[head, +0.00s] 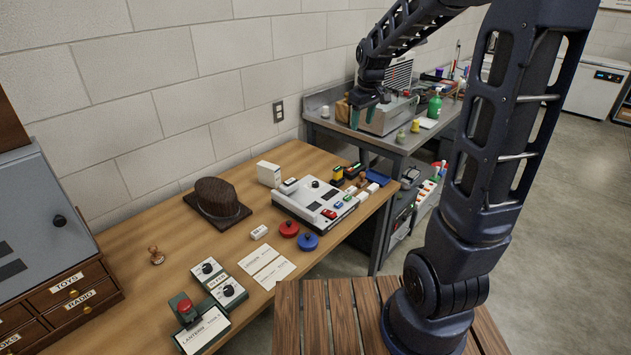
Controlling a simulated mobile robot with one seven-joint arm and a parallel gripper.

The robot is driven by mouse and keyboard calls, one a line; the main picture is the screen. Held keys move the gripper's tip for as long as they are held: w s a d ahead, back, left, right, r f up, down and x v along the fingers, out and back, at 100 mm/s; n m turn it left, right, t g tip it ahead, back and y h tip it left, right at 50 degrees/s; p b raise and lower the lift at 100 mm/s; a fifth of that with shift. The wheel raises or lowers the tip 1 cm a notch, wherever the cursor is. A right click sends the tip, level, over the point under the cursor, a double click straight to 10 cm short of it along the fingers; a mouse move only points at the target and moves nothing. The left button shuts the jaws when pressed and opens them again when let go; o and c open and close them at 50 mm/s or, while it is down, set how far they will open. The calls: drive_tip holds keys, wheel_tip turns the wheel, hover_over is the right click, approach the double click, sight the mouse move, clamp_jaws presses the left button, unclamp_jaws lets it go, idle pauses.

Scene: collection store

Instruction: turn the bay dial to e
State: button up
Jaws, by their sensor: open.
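Two black dials with white faces, the upper dial (207,268) and the lower dial (229,290), sit on small green-edged boxes on the near left of the wooden table. Their lettering is too small to read, so I cannot tell which is the bay dial or where either points. A black knob (314,183) also shows on the white console. My gripper (369,108) is open, with greenish fingertips pointing down. In the picture it appears over the metal bench at the back, far up and right of the dials. Nothing shows between its fingers.
A red button (185,306) stands on a box marked LANTERN, beside the dials. A grey cabinet (40,215) with drawers bounds the left.

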drive_tip(key=w+a+f+n+g, duration=0.1)
drive_tip(key=w+a+f+n, duration=0.2)
drive_tip(key=w+a+f, duration=0.6)
drive_tip(key=n+g, duration=0.1)
drive_tip(key=n, duration=0.3)
hover_over(315, 182)
wheel_tip(315, 182, down, 15)
wheel_tip(315, 182, down, 11)
drive_tip(key=shift+s+r, duration=0.1)
drive_tip(key=shift+r, duration=0.1)
drive_tip(key=shift+c, duration=0.4)
drive_tip(key=c, duration=0.9)
drive_tip(key=shift+m, duration=0.3)
